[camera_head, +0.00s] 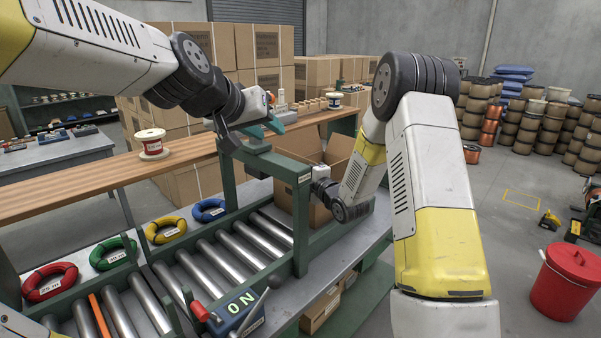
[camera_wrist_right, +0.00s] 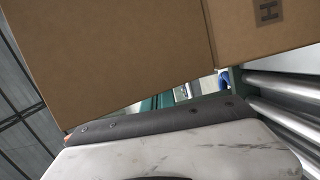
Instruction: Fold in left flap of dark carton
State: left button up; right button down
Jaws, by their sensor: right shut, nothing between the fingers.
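A brown cardboard carton (camera_head: 286,196) stands at the far end of the roller conveyor, inside the green frame. Its top looks open, with raised cardboard at the back and right; the left flap is hard to make out behind the frame and my left arm. Brown cardboard (camera_wrist_right: 110,60) fills the top of the right wrist view, close to the camera. My left gripper (camera_head: 262,122) is above the frame, over the carton's left side; its fingers are too unclear to read. My right gripper (camera_head: 320,176) is shut and empty at the carton's near right side; its fingertips are mostly hidden.
The green frame (camera_head: 301,225) stands close around the carton. Rollers (camera_head: 222,262) run toward the front left, beside coloured wire coils (camera_head: 165,229). A control box with a lever (camera_head: 238,312) sits at the near edge. A wooden shelf (camera_head: 100,184) holds a spool (camera_head: 151,142).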

pick_arm(q)
jog(key=s+a+f+g+y, duration=0.1)
jog(key=s+a+f, duration=0.3)
jog(key=s, duration=0.4)
jog(key=s+a+f+g+y, duration=0.1)
jog(key=s+a+f+g, duration=0.2)
jog(key=s+f, duration=0.3)
jog(key=shift+s+a+n+y, duration=0.35)
jog(key=shift+s+a, duration=0.45)
jog(key=shift+s, duration=0.35)
